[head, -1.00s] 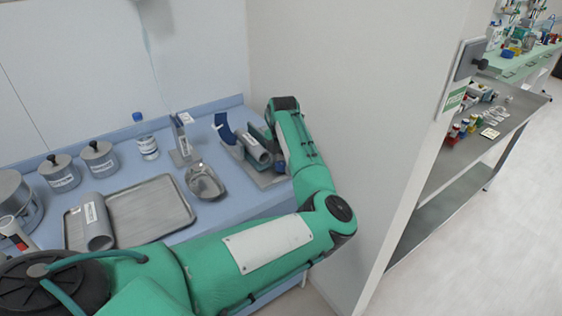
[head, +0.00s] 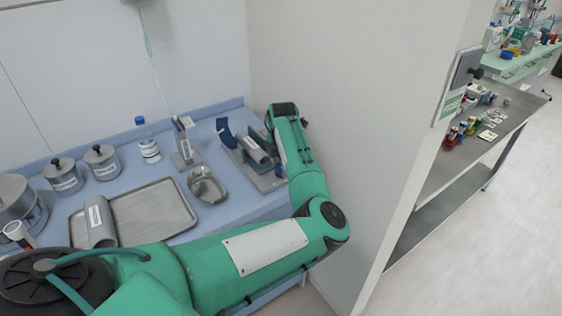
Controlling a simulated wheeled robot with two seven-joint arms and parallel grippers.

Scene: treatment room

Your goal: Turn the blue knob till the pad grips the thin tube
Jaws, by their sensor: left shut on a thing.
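A clamp fixture (head: 237,157) stands at the right end of the blue counter, close to the wall. A thin grey tube (head: 257,151) with a white label lies tilted in it. A curved blue piece (head: 226,134) stands at its left end. The blue knob (head: 278,170) shows only as a small blue spot beside my wrist. My left gripper (head: 272,152) is at the right side of the fixture, shut on the knob, its fingers mostly hidden by my wrist. The pad and its contact with the tube cannot be made out. My right gripper is out of view.
A metal tray (head: 150,212) holds a thicker grey tube (head: 100,222). Near it are a metal scoop (head: 206,186), an upright stand (head: 184,145), a bottle (head: 149,151) and lidded jars (head: 102,163). The wall (head: 340,90) is close right of my forearm.

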